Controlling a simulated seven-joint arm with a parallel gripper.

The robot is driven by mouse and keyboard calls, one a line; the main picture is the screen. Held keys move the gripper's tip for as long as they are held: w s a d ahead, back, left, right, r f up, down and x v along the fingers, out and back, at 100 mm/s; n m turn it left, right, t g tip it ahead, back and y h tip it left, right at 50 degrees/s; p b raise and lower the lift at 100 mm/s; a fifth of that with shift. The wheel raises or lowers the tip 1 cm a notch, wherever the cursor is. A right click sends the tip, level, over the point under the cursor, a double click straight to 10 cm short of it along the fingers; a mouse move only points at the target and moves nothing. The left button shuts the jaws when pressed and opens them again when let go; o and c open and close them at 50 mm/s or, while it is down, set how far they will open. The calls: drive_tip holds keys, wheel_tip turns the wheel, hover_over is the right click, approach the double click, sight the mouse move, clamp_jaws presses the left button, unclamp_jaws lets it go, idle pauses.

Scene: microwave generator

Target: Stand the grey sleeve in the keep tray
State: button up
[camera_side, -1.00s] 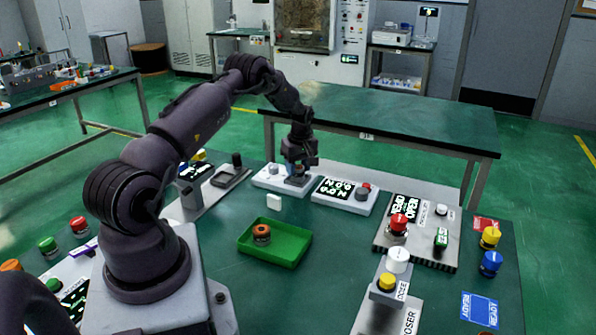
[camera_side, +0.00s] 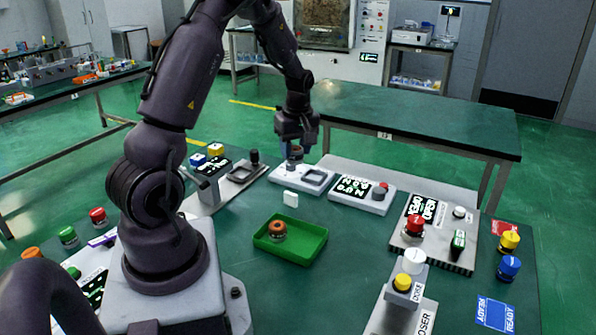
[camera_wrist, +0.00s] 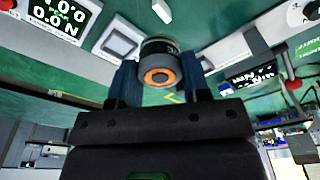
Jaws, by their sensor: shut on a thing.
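My gripper (camera_side: 294,146) is shut on the grey sleeve (camera_side: 294,153), a short upright cylinder held just above the white unit with a square grey frame (camera_side: 315,177). In the wrist view the sleeve (camera_wrist: 157,47) sits between the two fingers of my gripper (camera_wrist: 158,76), showing a dark grey side and an orange ring at its near end. The green keep tray (camera_side: 318,241) lies on the bench nearer the side camera, below my gripper in the picture. A dark piece with an orange top (camera_side: 278,230) stands in its left part. The tray's right part is bare.
A small white block (camera_side: 290,198) stands between my gripper and the tray. A display unit with a red button (camera_side: 362,194) is right of the white unit. A panel with a red knob (camera_side: 414,226) stands farther right.

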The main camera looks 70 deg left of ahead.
drive_tip(key=w+d+f, duration=0.1)
drive_tip(key=d+f, duration=0.2)
drive_tip(key=d, duration=0.6)
drive_tip(key=n, duration=0.4)
hover_over(303, 246)
wheel_tip(303, 246, down, 4)
drive_tip(key=shift+n+g, duration=0.3)
drive_tip(key=shift+n, duration=0.2)
drive_tip(key=shift+w+d+f, duration=0.1)
drive_tip(key=shift+f, duration=1.8)
drive_tip(key=shift+w+d+f, duration=0.1)
drive_tip(key=shift+f, duration=1.75)
drive_tip(key=shift+f, duration=0.1)
drive_tip(key=o, duration=1)
